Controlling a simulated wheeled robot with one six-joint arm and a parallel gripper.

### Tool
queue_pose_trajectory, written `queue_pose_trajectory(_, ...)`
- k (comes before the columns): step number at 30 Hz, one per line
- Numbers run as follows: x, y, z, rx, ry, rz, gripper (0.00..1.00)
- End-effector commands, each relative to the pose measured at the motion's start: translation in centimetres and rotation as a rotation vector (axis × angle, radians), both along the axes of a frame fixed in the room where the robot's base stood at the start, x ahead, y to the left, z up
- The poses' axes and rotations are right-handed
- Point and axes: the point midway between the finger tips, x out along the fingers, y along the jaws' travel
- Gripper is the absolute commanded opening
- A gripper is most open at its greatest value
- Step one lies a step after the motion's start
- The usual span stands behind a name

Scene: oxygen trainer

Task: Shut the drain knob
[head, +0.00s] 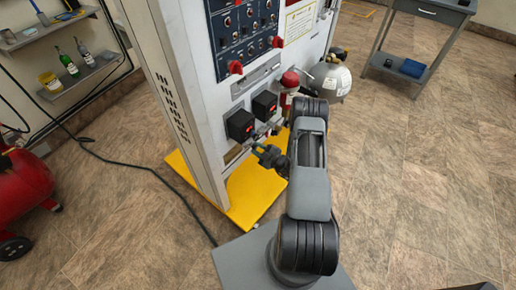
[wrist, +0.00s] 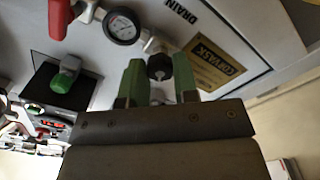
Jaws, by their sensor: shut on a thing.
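The drain knob (wrist: 159,68) is a small black knob on a metal fitting, beneath the DRAIN lettering on the grey panel in the wrist view. My gripper (wrist: 158,77) has its two green-tipped fingers on either side of the knob and is shut on it. In the head view my gripper (head: 268,155) reaches to the low front of the white trainer cabinet (head: 180,90). I cannot make out the knob there, and its turn angle is not clear.
A round gauge (wrist: 121,30) and a green knob (wrist: 63,80) are left of the drain knob. Two black boxes (head: 240,125) are just above my gripper. A red cylinder (head: 289,86) and a grey tank (head: 330,78) stand behind.

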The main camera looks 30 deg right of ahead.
Motion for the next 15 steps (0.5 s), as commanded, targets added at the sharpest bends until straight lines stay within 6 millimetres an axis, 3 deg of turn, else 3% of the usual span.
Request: queue_pose_trajectory(15,-0.07,0.02,-0.03,0.358,0.166,-0.001,0.04)
